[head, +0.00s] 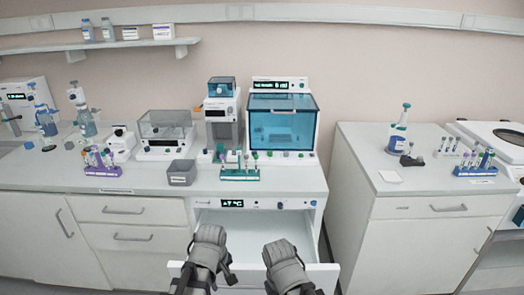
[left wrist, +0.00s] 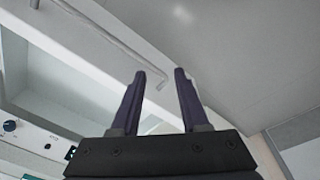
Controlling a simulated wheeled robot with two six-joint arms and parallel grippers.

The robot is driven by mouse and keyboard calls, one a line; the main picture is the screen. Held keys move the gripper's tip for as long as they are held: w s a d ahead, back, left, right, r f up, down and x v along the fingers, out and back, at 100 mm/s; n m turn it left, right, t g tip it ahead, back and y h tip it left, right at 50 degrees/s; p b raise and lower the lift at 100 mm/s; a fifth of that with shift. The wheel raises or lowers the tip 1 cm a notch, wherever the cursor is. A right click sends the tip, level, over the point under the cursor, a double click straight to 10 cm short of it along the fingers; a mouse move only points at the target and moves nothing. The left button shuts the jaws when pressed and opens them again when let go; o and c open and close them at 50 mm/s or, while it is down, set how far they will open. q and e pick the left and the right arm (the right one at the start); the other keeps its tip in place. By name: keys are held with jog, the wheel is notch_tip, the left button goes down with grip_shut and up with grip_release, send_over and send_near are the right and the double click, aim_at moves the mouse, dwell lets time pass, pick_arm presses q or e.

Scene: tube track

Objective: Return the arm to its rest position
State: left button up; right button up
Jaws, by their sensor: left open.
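My left gripper (left wrist: 160,74) shows in the left wrist view with its two dark fingers apart and nothing between them. In the head view my left arm (head: 208,250) comes up from the bottom, in front of the open drawer (head: 330,270); its finger opening cannot be made out there. My right arm (head: 286,268) also stands at the bottom of the head view, and its fingers do not show. A long handle (left wrist: 110,40) lies beyond the left fingertips in the left wrist view.
The open drawer juts out below the bench. A green tube rack (head: 240,175), a grey bin (head: 181,173) and a purple rack (head: 103,170) stand near the bench's front edge. A second counter (head: 355,165) stands at the right, across a gap.

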pick_arm(q)
jog(key=s+a+m, duration=0.3)
jog(key=a+m, duration=0.1)
jog(key=m, duration=0.5)
jog(key=s+d+r+m+p, duration=0.1)
jog(key=s+d, duration=0.1)
jog(key=d, duration=0.3)
jog(key=s+d+r+m+g+y+p, duration=0.1)
jog(key=s+d+r+m+p, duration=0.1)
jog(key=d, duration=0.3)
jog(key=shift+s+d+g, duration=0.3)
jog(key=shift+s, duration=0.35)
